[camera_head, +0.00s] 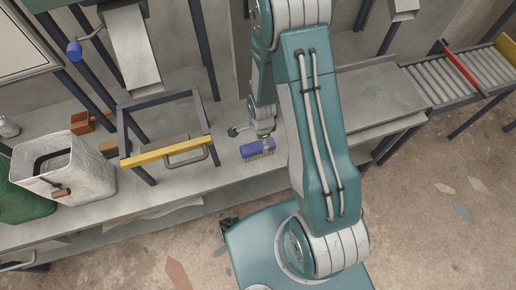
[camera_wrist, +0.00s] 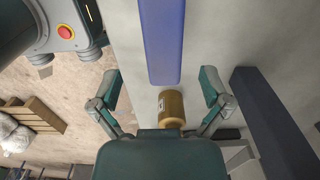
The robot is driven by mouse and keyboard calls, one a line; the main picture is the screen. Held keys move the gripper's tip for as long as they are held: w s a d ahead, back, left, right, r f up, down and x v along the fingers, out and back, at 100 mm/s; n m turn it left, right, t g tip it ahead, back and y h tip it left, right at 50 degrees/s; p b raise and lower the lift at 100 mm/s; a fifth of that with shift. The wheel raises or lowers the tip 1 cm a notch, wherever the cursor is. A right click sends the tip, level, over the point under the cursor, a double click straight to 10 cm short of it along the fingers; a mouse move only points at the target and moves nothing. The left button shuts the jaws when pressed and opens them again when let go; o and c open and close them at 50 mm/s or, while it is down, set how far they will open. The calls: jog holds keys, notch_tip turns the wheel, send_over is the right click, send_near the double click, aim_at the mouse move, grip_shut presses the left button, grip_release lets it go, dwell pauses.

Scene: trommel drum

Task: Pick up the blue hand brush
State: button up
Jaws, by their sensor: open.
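The blue hand brush (camera_head: 257,147) lies on the grey bench in the head view, its pale yellowish bristles showing along the near edge. In the wrist view a long blue bar (camera_wrist: 162,40), which looks like the brush, runs down from the top edge. My gripper (camera_head: 250,133) is just above and beside the brush in the head view, partly hidden by my arm. In the wrist view my gripper (camera_wrist: 161,90) is open, its fingers spread left and right of the bar's lower end, with nothing held. I cannot tell the exact height gap.
A tan cylinder (camera_wrist: 171,108) shows between the fingers in the wrist view. A dark blue post (camera_wrist: 268,115) stands right of them. In the head view, a frame with a yellow bar (camera_head: 165,152) and a white bag (camera_head: 70,170) are left of the brush. A roller conveyor (camera_head: 445,82) is right.

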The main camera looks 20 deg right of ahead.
aim_at(258, 146)
jog(key=shift+a+f, duration=0.5)
jog(key=shift+f, duration=0.05)
jog(key=f, duration=0.3)
jog(key=shift+w+a+f, duration=0.15)
jog(key=shift+w+f, duration=0.05)
jog(key=shift+f, duration=0.6)
jog(key=c, duration=1.3)
